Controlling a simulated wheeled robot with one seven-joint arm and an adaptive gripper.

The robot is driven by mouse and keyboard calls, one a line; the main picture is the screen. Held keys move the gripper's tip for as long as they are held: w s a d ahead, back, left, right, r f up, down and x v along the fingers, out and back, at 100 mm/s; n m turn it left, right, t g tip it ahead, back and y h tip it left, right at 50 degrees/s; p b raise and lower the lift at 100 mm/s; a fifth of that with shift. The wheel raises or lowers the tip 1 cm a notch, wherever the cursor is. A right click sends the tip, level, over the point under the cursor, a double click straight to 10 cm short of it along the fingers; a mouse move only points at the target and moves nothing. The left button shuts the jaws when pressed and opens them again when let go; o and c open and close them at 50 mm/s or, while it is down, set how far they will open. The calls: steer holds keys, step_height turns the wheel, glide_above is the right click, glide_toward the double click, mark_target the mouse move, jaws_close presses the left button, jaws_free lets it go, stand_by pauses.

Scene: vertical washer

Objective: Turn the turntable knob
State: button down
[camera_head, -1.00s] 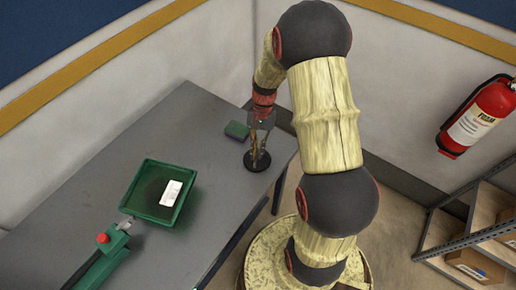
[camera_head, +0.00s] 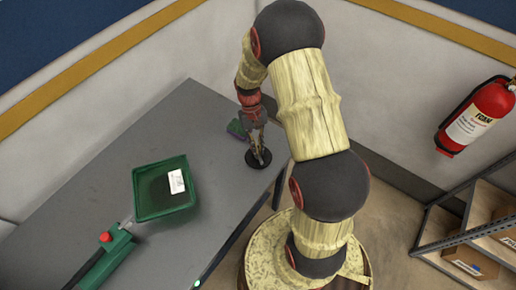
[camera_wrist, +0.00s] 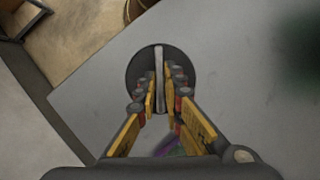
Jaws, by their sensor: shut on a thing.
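The turntable knob (camera_wrist: 159,62) is a round black disc with a thin upright grey ridge across its middle. It lies near the table's right edge. In the head view the black disc (camera_head: 250,162) shows under my gripper (camera_head: 259,150), which hides much of it. In the wrist view my gripper (camera_wrist: 162,75) has its yellow fingers on either side of the ridge, shut on it. The ridge points nearly straight up that picture.
A green square tray (camera_head: 160,215) with a white label and a green device with a red button (camera_head: 105,238) are on the left of the grey table (camera_head: 100,180). A small green and purple block (camera_head: 236,128) lies just behind my gripper. A fire extinguisher (camera_head: 475,120) hangs at right.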

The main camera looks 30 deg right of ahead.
stand_by(0.4)
steer(key=c, duration=2)
jaws_free()
steer(key=shift+c, duration=0.2)
steer(key=shift+o, duration=0.6)
steer(key=v, duration=1.2)
